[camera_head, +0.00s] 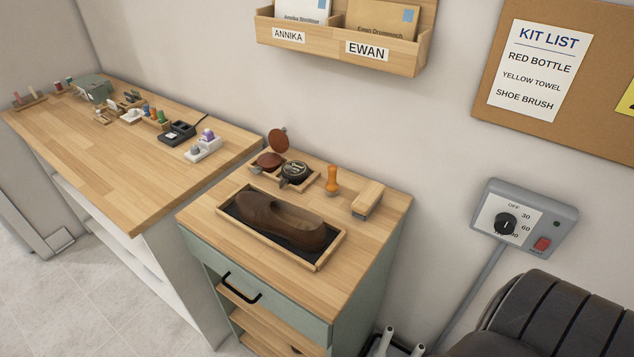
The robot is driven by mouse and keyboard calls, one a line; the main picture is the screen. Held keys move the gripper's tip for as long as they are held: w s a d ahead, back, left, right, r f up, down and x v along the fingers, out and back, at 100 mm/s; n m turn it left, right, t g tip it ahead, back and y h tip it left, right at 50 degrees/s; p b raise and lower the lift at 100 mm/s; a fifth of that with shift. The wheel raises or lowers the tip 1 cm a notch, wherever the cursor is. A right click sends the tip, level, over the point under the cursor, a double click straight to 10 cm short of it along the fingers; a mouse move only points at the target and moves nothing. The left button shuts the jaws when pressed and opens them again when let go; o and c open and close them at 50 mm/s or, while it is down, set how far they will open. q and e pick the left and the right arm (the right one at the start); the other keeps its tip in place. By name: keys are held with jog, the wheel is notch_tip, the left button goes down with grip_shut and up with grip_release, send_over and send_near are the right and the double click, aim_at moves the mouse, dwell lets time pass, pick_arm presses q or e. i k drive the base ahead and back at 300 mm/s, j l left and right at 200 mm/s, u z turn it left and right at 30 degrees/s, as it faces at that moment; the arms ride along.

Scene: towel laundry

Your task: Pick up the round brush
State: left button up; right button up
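The round brush (332,179) appears to be the small upright piece with an orange-brown wooden handle. It stands on the wooden top of the green cabinet (370,250), right of a small tray of polish tins. Its bristles are too small to make out. A block-shaped brush (368,197) with a pale wooden back lies to its right. A brown shoe (278,221) lies in a dark-lined wooden tray (324,256) in front of it. Neither of my grippers can be made out in this view.
Open polish tins (293,173) sit left of the round brush. A long wooden bench (110,150) with several small items stands at left. A grey timer box (524,218) and a black padded seat (560,315) are at right. The cabinet's right front top is clear.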

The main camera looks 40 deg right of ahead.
aim_at(332, 186)
jog(key=i+j+z, duration=0.2)
jog(key=z, duration=0.25)
jog(key=i+j+z, duration=0.1)
jog(key=j+z, duration=0.4)
jog(key=l, duration=0.15)
